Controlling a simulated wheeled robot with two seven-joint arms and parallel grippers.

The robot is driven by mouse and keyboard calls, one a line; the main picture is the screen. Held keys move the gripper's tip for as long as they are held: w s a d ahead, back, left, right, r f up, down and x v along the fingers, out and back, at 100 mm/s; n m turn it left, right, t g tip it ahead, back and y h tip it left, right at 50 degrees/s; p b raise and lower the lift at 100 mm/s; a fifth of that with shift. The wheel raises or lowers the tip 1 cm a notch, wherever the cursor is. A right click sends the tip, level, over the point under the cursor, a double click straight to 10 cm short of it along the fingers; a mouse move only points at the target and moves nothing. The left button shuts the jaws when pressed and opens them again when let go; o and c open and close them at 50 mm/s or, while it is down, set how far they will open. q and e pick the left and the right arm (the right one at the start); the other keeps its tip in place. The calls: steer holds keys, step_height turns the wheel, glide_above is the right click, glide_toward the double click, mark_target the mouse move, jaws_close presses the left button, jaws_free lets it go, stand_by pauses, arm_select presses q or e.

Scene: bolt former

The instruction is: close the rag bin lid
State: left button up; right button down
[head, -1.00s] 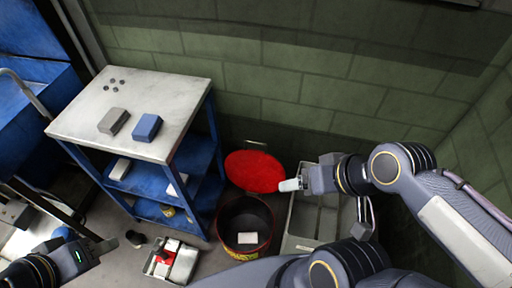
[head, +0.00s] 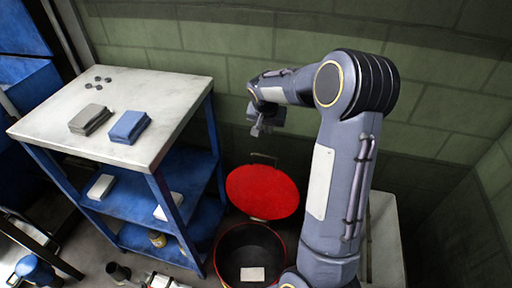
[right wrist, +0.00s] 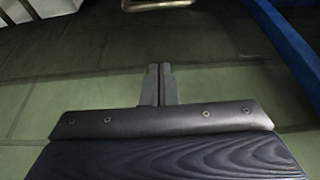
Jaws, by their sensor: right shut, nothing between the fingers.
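The rag bin (head: 232,243) stands on the floor as a dark round drum with a red rim and a white piece inside. Its round red lid (head: 262,192) stands open, tilted up at the back of the bin near the wall. A dark handle (head: 264,158) shows at the lid's upper edge. My right gripper (head: 256,131) is above the lid, near the wall and apart from the handle. In the right wrist view its two fingers (right wrist: 158,84) are together with nothing between them. My left gripper is out of the head view.
A blue cart (head: 160,165) with a pale top stands left of the bin, carrying a grey block (head: 90,119) and a blue block (head: 130,127). A pale grey container (head: 385,240) stands right, partly behind my right arm. A green block wall (head: 220,40) closes the back.

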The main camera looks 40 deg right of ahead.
steer(key=b+x, duration=0.2)
steer(key=x, duration=0.8)
steer(key=shift+s+a+r, duration=0.1)
steer(key=shift+s+a, duration=0.6)
steer(key=shift+a, duration=0.15)
steer(key=shift+s+a+r, duration=0.1)
steer(key=shift+s+a, duration=0.55)
steer(key=shift+a, duration=0.25)
